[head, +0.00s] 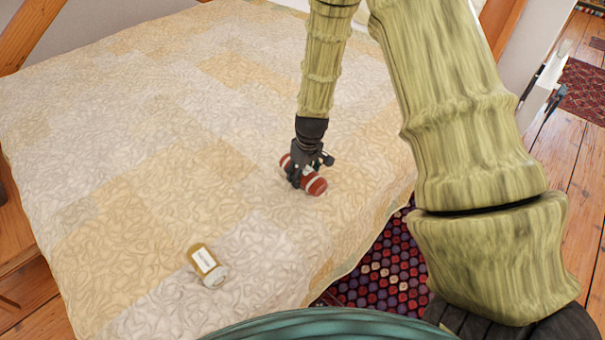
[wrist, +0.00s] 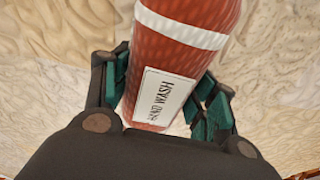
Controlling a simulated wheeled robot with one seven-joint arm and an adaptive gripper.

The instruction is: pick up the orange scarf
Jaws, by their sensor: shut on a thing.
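No orange scarf shows in either view. My gripper (head: 298,173) is at the right part of the bed, shut on a red-brown cylindrical bottle (head: 316,186) with white bands. In the wrist view the bottle (wrist: 185,55) lies between the green-padded fingers of my gripper (wrist: 167,95), one on each side.
A patchwork quilt covers the bed (head: 150,120). A small amber jar (head: 203,259) with a pale label lies near the front edge. A dark patterned rug (head: 380,275) lies on the floor by the bed. Much of the quilt is clear.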

